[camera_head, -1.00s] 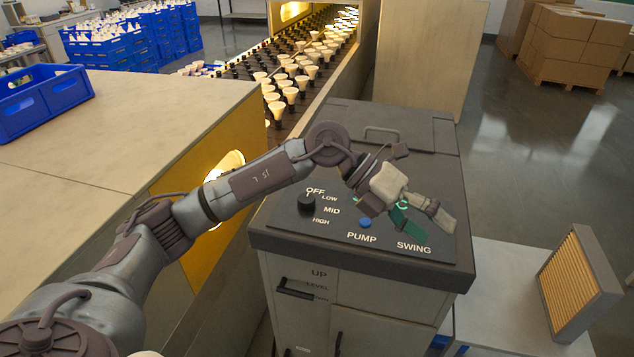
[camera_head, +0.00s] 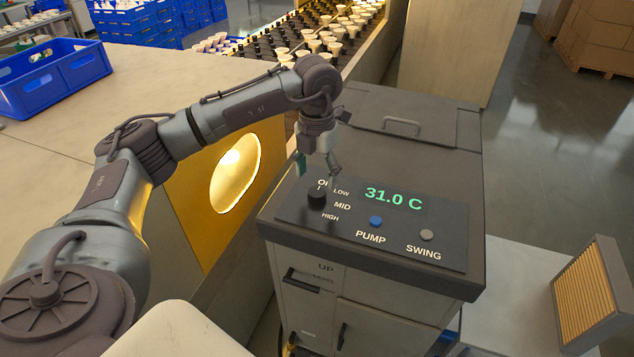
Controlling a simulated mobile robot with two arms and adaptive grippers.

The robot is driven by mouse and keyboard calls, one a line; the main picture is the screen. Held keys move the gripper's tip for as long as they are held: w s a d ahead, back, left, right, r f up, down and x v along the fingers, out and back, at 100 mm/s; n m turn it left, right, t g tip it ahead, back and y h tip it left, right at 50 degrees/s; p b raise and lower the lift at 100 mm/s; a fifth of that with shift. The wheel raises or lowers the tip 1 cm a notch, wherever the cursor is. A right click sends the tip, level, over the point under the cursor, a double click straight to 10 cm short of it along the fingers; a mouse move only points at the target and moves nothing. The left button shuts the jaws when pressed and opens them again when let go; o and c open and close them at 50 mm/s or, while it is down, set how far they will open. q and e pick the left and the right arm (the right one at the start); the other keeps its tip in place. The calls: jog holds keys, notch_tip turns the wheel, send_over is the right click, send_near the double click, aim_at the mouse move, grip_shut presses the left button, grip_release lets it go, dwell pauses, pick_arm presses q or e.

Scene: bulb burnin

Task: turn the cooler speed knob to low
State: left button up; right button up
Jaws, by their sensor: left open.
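The cooler (camera_head: 370,305) is a grey cabinet with a dark sloped top panel. Its black speed knob (camera_head: 317,196) sits at the panel's left, among the labels OFF, LOW, MID and HIGH. A light mark on the knob appears to point up toward OFF. My left gripper (camera_head: 318,173) points down just above and behind the knob, with its fingers apart and nothing between them. It partly covers the OFF label. Whether a finger touches the knob cannot be told. My right gripper is not in view.
The panel also has a green 31.0 C display (camera_head: 393,198), a blue PUMP button (camera_head: 376,221) and a grey SWING button (camera_head: 427,235). A lid handle (camera_head: 401,126) stands up behind. A blue crate (camera_head: 55,78) sits on the left bench. A slatted filter (camera_head: 588,292) stands at right.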

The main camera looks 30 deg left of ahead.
aim_at(317, 191)
pick_arm(q)
notch_tip(317, 191, down, 4)
jog(key=shift+r+p, duration=0.1)
jog(key=shift+p, duration=0.45)
jog(key=shift+f, duration=0.5)
